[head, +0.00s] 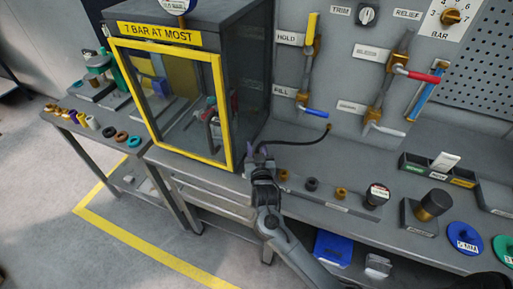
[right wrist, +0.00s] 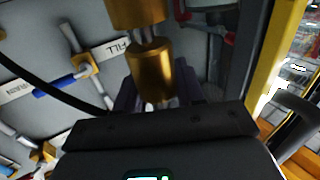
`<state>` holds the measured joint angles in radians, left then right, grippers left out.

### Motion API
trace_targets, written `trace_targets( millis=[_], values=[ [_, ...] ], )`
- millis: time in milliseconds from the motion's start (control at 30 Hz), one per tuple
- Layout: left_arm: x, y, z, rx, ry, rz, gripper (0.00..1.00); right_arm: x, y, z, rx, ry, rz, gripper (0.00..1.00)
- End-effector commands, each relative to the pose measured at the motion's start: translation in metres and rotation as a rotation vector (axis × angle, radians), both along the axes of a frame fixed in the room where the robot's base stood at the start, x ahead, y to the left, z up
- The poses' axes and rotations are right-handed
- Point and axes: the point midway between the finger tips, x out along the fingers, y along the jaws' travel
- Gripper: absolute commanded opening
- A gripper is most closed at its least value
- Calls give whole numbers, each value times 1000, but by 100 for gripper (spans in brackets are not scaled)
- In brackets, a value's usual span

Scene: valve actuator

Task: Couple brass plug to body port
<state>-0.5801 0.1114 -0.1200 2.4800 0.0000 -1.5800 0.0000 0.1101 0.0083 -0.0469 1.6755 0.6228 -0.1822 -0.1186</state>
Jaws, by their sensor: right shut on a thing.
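In the head view the held plug is too small and covered to make out. A body with red and grey parts (head: 212,120) stands behind the cabinet glass; its port cannot be made out. My left gripper is not in view.
The cabinet's yellow door frame (head: 225,110) is close on the left of my right gripper. A black hose (head: 300,143) curves across the bench behind it. Small brass and dark fittings (head: 312,184) lie in a row to the right. Valve pipes (head: 307,60) line the back panel.

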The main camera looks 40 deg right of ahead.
Motion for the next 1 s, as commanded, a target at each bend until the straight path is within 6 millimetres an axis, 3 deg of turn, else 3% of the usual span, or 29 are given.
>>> trace_targets(
  millis=[533, 567, 700, 767, 1000],
  values=[
    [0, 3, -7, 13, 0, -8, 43, 0, 0, -13, 0, 0, 0, 3],
    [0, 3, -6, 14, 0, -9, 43, 0, 0, -13, -1, -1, 0, 41],
    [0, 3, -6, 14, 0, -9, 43, 0, 0, -13, 0, 0, 0, 62],
    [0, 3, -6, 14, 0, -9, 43, 0, 0, -13, 0, 0, 0, 68],
    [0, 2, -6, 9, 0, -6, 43, 0, 0, -14, 1, 1, 0, 68]
  ],
)
